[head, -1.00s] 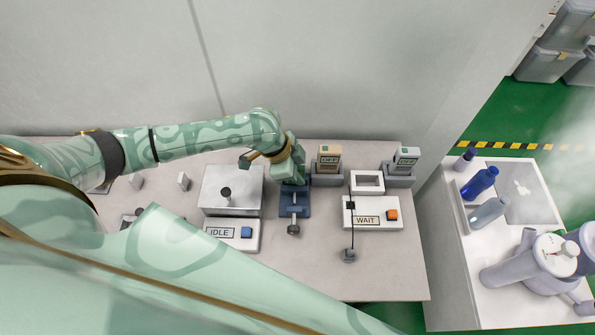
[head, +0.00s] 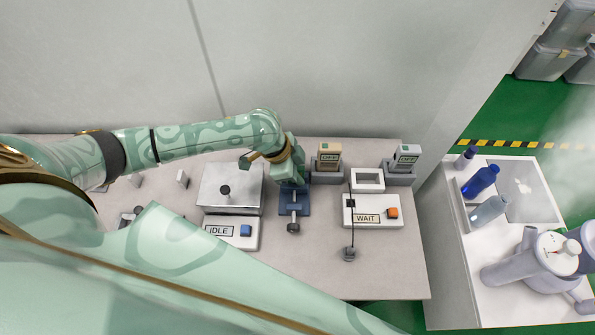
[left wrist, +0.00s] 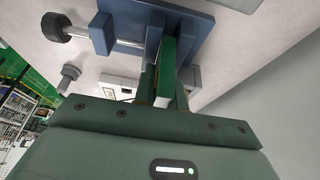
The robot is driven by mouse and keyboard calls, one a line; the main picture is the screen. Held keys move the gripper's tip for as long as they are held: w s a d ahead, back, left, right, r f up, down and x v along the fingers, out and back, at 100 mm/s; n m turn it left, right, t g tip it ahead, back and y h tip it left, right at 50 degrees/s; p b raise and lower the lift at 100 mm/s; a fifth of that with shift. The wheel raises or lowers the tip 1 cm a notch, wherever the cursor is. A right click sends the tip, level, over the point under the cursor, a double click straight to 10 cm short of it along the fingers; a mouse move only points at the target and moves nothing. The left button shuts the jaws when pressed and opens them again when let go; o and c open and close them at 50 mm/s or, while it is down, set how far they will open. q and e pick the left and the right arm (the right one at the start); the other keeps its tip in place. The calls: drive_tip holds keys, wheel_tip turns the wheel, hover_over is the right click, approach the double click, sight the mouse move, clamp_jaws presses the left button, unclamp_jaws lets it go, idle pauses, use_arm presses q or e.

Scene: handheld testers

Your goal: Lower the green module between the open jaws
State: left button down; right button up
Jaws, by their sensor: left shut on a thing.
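A blue vise (head: 287,211) with a grey screw and handle stands mid-table; it fills the top of the left wrist view (left wrist: 132,47). My left gripper (head: 289,182) is over its back part, pointing down, and covers the jaws in the head view. In the left wrist view it is shut on the green module (left wrist: 166,72), a narrow upright block whose far end reaches the blue vise parts. I cannot tell how deep it sits between the jaws, or whether it touches them. My right gripper is not in view.
Left of the vise are a silver box (head: 231,188) with a black knob and an IDLE panel (head: 231,233). Right are a WAIT panel (head: 370,214) with a thin probe, a white open frame (head: 368,180) and two grey-based testers (head: 327,163). The table's front is mostly clear.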

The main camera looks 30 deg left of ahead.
use_arm(q)
drive_tip(key=c, duration=1.4)
unclamp_jaws()
drive_tip(key=shift+o, duration=0.2)
drive_tip(key=p+v, duration=0.5)
drive_tip(key=v, duration=1.1)
drive_tip(key=shift+a, duration=0.1)
